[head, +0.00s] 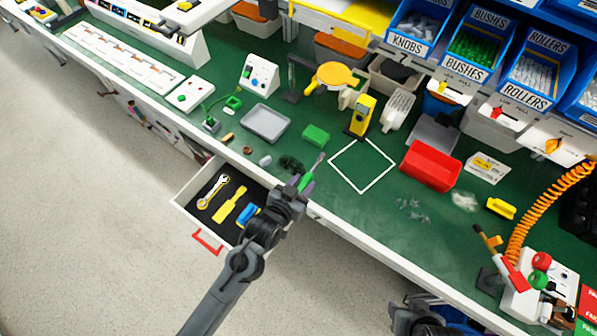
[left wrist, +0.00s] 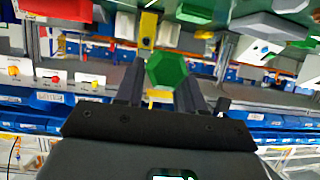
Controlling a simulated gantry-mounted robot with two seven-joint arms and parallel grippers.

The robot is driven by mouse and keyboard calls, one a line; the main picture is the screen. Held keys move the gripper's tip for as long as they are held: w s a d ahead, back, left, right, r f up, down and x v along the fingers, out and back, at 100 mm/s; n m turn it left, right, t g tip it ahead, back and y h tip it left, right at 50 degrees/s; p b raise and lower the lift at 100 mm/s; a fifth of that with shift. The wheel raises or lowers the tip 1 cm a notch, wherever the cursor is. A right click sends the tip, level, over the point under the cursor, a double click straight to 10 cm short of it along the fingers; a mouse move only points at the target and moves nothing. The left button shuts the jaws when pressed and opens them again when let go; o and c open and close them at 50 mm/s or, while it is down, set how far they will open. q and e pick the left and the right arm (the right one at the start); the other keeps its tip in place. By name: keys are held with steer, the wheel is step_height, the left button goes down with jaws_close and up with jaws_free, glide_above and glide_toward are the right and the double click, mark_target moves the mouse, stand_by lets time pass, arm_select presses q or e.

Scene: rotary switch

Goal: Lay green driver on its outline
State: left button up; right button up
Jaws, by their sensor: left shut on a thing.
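The green driver (head: 307,181) is held in my left gripper (head: 301,187) over the bench's front edge, its thin shaft tilted up and to the right. In the left wrist view the handle's green hexagonal end (left wrist: 167,72) sits between the two dark fingers of my left gripper (left wrist: 160,85). An open drawer (head: 183,206) with a black liner lies left of the gripper. In it, a bare yellow driver-shaped outline (head: 231,206) lies between a wrench (head: 212,191) and a blue item (head: 248,214). My right gripper is not seen.
The drawer has a red handle (head: 207,242) and juts from the green bench. A green block (head: 316,135), a grey tray (head: 265,123), a white square outline (head: 361,165) and a red bin (head: 430,165) are on the bench. Floor left of the drawer is clear.

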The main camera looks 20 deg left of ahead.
arm_select(q)
steer(key=shift+w+f+b, duration=0.4)
steer(key=shift+f+b, duration=0.35)
steer(key=shift+b, duration=0.05)
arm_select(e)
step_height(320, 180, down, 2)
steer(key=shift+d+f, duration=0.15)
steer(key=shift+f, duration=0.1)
arm_select(q)
steer(key=b, duration=0.2)
glide_above(292, 174)
step_height(292, 174, down, 7)
steer(key=shift+a+f, duration=0.1)
steer(key=shift+f+b, duration=0.35)
steer(key=shift+f, duration=1.3)
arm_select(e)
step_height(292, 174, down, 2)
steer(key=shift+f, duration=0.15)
arm_select(q)
steer(key=shift+f, duration=0.15)
